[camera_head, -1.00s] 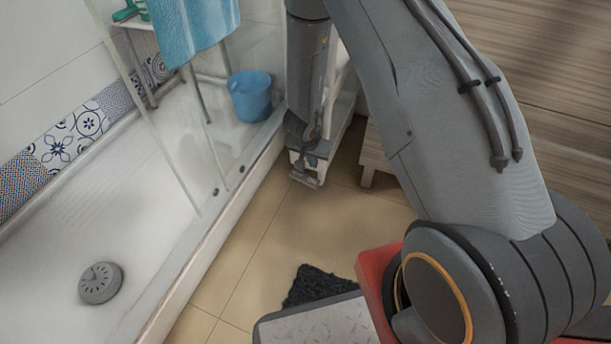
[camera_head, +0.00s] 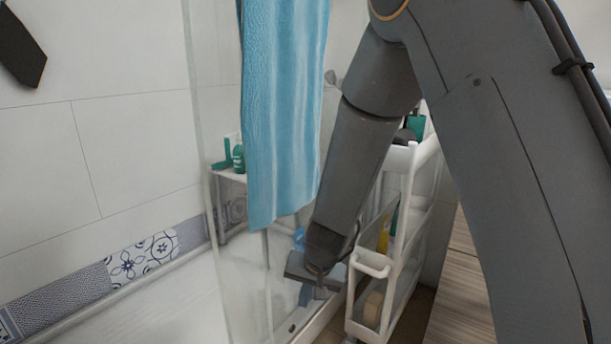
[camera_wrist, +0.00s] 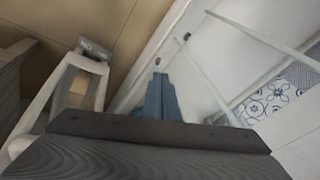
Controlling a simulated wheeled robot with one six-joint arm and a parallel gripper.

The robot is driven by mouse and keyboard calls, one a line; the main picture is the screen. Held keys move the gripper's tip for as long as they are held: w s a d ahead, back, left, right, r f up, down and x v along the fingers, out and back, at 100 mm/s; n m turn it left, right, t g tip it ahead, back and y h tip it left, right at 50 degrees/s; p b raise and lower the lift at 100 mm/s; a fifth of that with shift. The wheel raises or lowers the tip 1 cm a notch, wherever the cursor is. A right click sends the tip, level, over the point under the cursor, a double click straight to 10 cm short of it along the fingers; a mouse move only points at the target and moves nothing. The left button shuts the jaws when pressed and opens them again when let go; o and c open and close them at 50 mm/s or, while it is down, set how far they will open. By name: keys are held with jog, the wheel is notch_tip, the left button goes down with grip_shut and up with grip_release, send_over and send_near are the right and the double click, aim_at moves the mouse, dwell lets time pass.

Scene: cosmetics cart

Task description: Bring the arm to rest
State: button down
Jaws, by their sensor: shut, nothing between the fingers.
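My arm comes down from the upper right in the head view. My gripper (camera_head: 305,296) hangs at its lower end, in front of the glass shower screen and just left of the white cart (camera_head: 371,265). In the wrist view, the blue-grey fingers (camera_wrist: 159,78) are together with nothing between them. In the head view, the arm partly covers the cart, and the fingers are small and hard to make out.
A blue towel (camera_head: 283,110) hangs left of my arm. Green bottles (camera_head: 238,158) stand on a white shelf in the shower. The cart holds a yellow item (camera_head: 384,235) and a dark green one (camera_head: 415,124). A wooden surface (camera_head: 462,290) is at the right.

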jog(key=s+a+r+n+g+y, duration=0.1)
jog(key=s+a+r+n, duration=0.2)
jog(key=s+r, duration=0.45)
jog(key=s+a+r+n+g, duration=0.1)
jog(key=s+a+r+n, duration=0.1)
jog(key=s+a+r, duration=0.35)
jog(key=s+d+r+n+g+h, duration=0.15)
jog(key=s+d+r, duration=0.25)
jog(key=s, duration=0.5)
jog(key=s+d+r+n, duration=0.2)
jog(key=s+d+r, duration=0.1)
jog(key=s, duration=0.6)
jog(key=d+r+m+p, duration=0.2)
jog(key=d+r+p, duration=0.5)
jog(key=p, duration=0.6)
jog(key=d+r+m+h+p, duration=0.1)
jog(key=d+r+m+p, duration=0.1)
jog(key=d+r+p, duration=0.5)
jog(key=d+r+m+p, duration=0.2)
jog(key=d+r+p, duration=0.5)
jog(key=r+p, duration=0.8)
jog(key=p, duration=0.3)
jog(key=shift+w+h+p, duration=0.15)
jog(key=shift+h+p, duration=0.15)
jog(key=shift+h, duration=0.05)
jog(key=shift+m, duration=0.25)
